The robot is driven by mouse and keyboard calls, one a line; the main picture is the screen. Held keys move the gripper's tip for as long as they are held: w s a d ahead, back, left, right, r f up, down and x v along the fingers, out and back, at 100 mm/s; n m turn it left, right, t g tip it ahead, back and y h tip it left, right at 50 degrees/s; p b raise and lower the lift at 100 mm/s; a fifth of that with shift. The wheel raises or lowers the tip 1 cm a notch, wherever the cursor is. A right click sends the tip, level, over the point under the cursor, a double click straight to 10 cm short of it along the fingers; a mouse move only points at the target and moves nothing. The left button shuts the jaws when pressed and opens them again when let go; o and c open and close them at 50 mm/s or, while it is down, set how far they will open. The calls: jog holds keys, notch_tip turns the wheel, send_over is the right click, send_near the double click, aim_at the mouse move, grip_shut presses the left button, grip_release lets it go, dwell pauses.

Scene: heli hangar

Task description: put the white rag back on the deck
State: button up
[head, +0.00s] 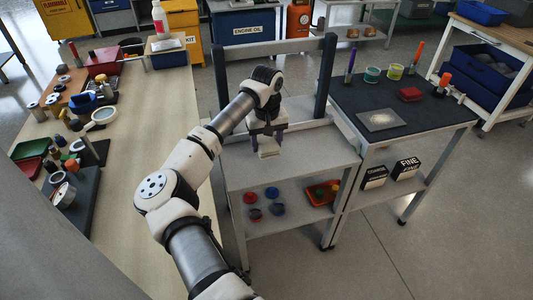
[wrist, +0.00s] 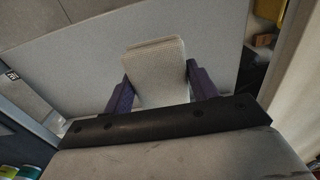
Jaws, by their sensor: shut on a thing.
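The white rag (head: 268,149) is a small, pale folded block between the fingers of my gripper (head: 267,139). In the wrist view the rag (wrist: 155,60) sits between the two purple fingers of my gripper (wrist: 158,78), which are shut on its sides. Below it is the light grey top deck (head: 318,150) of a cart; the grey surface also fills much of the wrist view (wrist: 85,60). The rag is over or on this deck; I cannot tell whether it touches.
Dark uprights (head: 324,75) and a crossbar (head: 272,47) frame the cart's back. Its lower shelf (head: 285,222) holds small round parts and a red tray (head: 321,192). A dark-topped table (head: 362,95) adjoins on the right. A cluttered wooden bench (head: 150,150) stands left. The deck around the rag looks clear.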

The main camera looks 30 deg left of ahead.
aim_at(267, 163)
jog(key=shift+f, duration=3)
jog(key=o, duration=0.9)
jog(key=shift+p, duration=0.3)
notch_tip(267, 163, up, 12)
jog(key=shift+r+b, duration=0.15)
jog(key=shift+b, duration=0.85)
